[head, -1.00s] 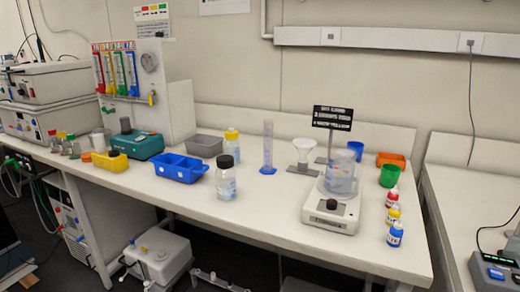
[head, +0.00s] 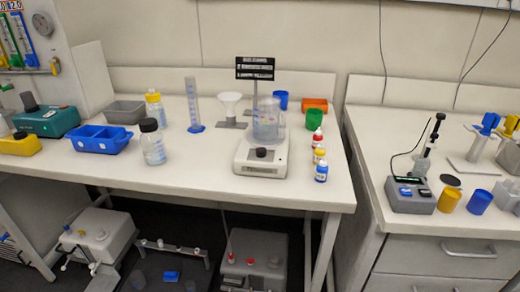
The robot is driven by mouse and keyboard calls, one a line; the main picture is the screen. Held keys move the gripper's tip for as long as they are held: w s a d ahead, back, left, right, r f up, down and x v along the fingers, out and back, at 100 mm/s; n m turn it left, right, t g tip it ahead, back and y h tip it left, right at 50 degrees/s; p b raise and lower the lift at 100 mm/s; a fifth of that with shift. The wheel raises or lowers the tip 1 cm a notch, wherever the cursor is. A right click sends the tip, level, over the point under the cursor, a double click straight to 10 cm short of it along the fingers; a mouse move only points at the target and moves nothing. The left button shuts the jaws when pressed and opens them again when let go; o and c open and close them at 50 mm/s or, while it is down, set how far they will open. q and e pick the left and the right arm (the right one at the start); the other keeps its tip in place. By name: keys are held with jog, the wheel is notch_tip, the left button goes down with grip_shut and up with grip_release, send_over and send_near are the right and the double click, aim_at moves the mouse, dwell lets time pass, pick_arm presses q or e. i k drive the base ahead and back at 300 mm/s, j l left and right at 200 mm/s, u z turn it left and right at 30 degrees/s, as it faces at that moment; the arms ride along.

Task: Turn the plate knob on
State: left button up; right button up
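A white hot plate (head: 244,157) stands near the front edge of the bench. A clear beaker (head: 268,122) stands on top of the plate. A black sign (head: 255,68) on a post rises behind it. Neither of my grippers shows in the head view.
Several small bottles, including a blue one (head: 321,172), stand just right of the plate. A glass bottle with a black cap (head: 153,146) and a blue tray (head: 97,138) are to its left. The bench (head: 200,172) is clear left of the plate. A second bench (head: 372,190) is at the right.

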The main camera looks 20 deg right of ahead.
aim_at(261, 152)
jog(key=i+j+z, duration=0.1)
jog(key=z, duration=0.65)
